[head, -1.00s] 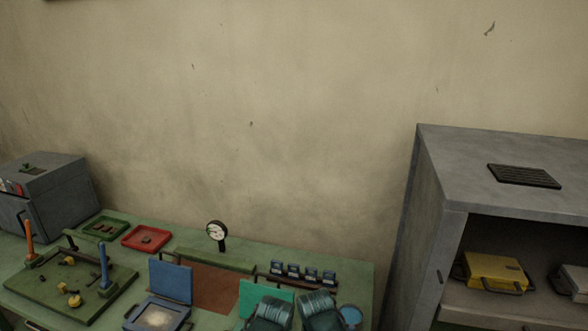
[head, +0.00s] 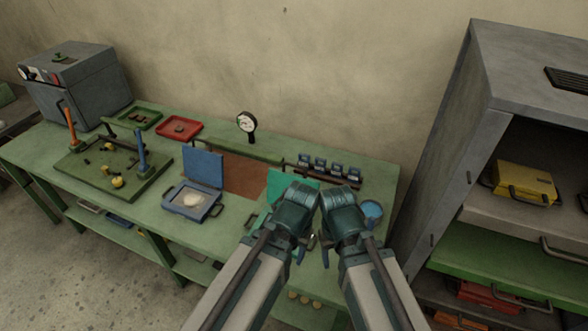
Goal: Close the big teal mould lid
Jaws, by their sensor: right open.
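The teal mould lid (head: 277,184) stands raised behind my arms, at the middle of the green bench, in the head view. My arms hide much of it, and a teal edge of the mould (head: 254,222) shows to the left of them. My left gripper (head: 300,256) points down in front of the lid; its fingers are small and partly hidden, so I cannot tell its opening. My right gripper (head: 325,257) is beside it on the right, open, and I see nothing held in it. Both grippers appear apart from the lid.
A blue mould (head: 180,207) with its lid (head: 203,169) raised and a pale lump (head: 191,200) inside stands to the left. A dial gauge (head: 246,122) and small dark blocks (head: 321,166) stand behind. A blue cup (head: 372,211) is right of my arms. A grey cabinet (head: 450,130) bounds the right.

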